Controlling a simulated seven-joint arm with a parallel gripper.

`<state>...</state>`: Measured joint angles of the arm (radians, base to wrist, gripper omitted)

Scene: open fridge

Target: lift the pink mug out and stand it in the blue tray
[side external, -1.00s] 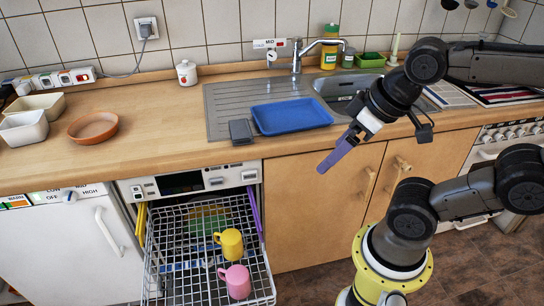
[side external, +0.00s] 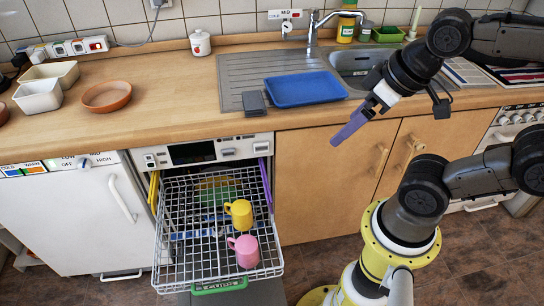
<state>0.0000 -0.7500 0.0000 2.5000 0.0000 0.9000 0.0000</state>
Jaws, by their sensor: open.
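The pink mug (side external: 245,251) stands in the front part of the white wire rack (side external: 185,262), which is pulled out of the open dishwasher. Its handle points left. The blue tray (side external: 306,89) lies flat on the drainboard beside the sink, and its visible floor is empty. My gripper (side external: 337,142) has purple fingers and hangs in front of the counter, right of and above the mug, well apart from mug and tray. It is open and holds nothing. From this side the fingers overlap, so the gap between them is hidden.
A yellow mug (side external: 240,213) stands just behind the pink one. A dark grey block (side external: 254,103) lies left of the tray. The tap (side external: 316,30) rises behind the tray. The counter left of the drainboard has clear room around a terracotta bowl (side external: 107,97).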

